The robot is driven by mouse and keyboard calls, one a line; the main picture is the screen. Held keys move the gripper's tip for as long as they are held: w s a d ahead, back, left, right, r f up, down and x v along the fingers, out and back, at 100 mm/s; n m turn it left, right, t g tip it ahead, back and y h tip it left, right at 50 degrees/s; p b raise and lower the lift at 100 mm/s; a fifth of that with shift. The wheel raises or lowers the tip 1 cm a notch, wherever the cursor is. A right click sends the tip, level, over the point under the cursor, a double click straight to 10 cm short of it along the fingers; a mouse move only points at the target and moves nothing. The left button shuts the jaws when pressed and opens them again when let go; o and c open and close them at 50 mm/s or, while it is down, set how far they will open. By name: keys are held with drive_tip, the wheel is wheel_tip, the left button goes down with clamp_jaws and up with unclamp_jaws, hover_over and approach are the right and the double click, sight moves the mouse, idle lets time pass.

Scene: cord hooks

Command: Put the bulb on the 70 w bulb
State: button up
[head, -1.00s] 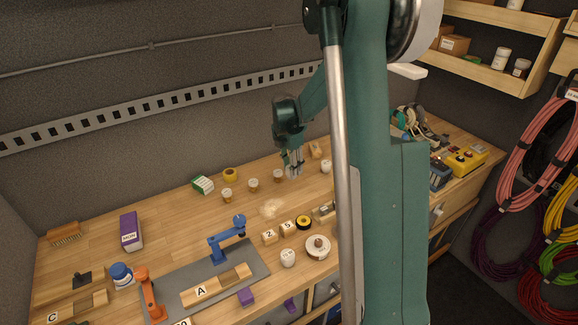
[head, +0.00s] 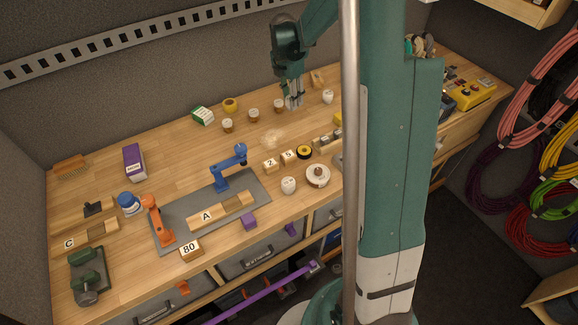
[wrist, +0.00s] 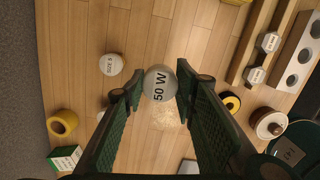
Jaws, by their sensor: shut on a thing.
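My gripper (head: 293,104) points down at the back of the bench. In the wrist view, its fingers (wrist: 158,88) are shut on a white round bulb (wrist: 158,83) marked "50 W". In the head view this bulb is too small or hidden to make out. A white rounded object (head: 328,97) stands just right of the gripper; its print is unreadable. Another white rounded object (head: 289,185) with small print stands near the front. I cannot read "70 W" on anything.
A yellow roll (head: 230,104) and a green-white box (head: 203,116) lie further left.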

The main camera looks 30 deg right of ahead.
drive_tip(key=s+a+r+p, duration=0.1)
drive_tip(key=s+a+r, duration=0.1)
drive_tip(key=s+a, duration=0.4)
drive_tip(key=s+a+r+p, duration=0.2)
drive_tip(key=s+a, duration=0.4)
drive_tip(key=s, duration=0.7)
drive_tip(key=s+a+r+p, duration=0.2)
drive_tip(key=s+a, duration=0.4)
drive_tip(key=s, duration=0.3)
drive_tip(key=shift+s+a+r+m, duration=0.35)
drive_tip(key=shift+r+m, duration=0.05)
drive_tip(key=shift+r, duration=0.45)
drive_tip(key=shift+f, duration=0.1)
hover_over(290, 181)
drive_tip(key=shift+a+f, duration=0.15)
drive_tip(key=shift+f, duration=1.4)
drive_tip(key=shift+a+f, duration=0.15)
drive_tip(key=shift+f, duration=1.35)
drive_tip(key=shift+f, duration=0.1)
drive_tip(key=shift+f, duration=1.8)
drive_tip(key=shift+f+b, duration=0.15)
drive_tip(key=shift+b, duration=0.15)
